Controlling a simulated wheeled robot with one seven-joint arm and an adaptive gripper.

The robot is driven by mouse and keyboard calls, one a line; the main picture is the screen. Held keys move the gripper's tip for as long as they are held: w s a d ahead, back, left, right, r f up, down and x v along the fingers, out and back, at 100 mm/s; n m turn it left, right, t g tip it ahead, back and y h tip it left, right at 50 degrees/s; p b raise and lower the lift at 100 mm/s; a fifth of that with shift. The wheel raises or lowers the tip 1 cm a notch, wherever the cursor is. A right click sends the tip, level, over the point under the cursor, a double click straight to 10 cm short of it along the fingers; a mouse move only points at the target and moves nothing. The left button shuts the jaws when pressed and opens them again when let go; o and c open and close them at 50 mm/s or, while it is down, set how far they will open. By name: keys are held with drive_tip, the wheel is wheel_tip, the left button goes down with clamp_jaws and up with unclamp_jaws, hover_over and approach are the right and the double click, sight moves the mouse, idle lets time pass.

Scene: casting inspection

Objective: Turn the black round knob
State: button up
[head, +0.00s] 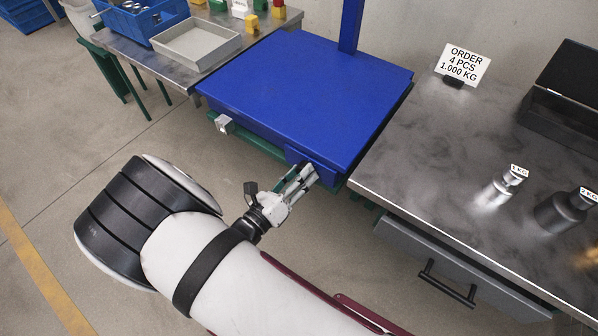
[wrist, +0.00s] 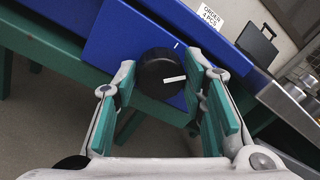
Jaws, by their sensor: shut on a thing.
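The black round knob (wrist: 158,66) sits on the front of the blue scale (wrist: 130,38), in the upper middle of the wrist view. It has a white pointer line, which lies nearly level at its right side. A short white mark shows on the blue panel above the knob. My gripper (wrist: 163,78) has its green-padded fingers on either side of the knob and is shut on it. In the head view my gripper (head: 305,175) reaches the front right corner of the blue scale (head: 300,95), and the knob is largely hidden behind the fingers.
A steel bench (head: 430,150) stands right of the scale, with an order sign (head: 463,64), a 1 KG weight (head: 500,190), a 2 KG weight (head: 562,210), a black case (head: 565,100) and a drawer handle (head: 447,284). A left table holds a grey tray (head: 197,45) and blue bin (head: 140,20).

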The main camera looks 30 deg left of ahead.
drive_tip(key=shift+n, duration=0.5)
drive_tip(key=o, duration=1.2)
wheel_tip(320, 180, up, 10)
drive_tip(key=shift+f, duration=0.1)
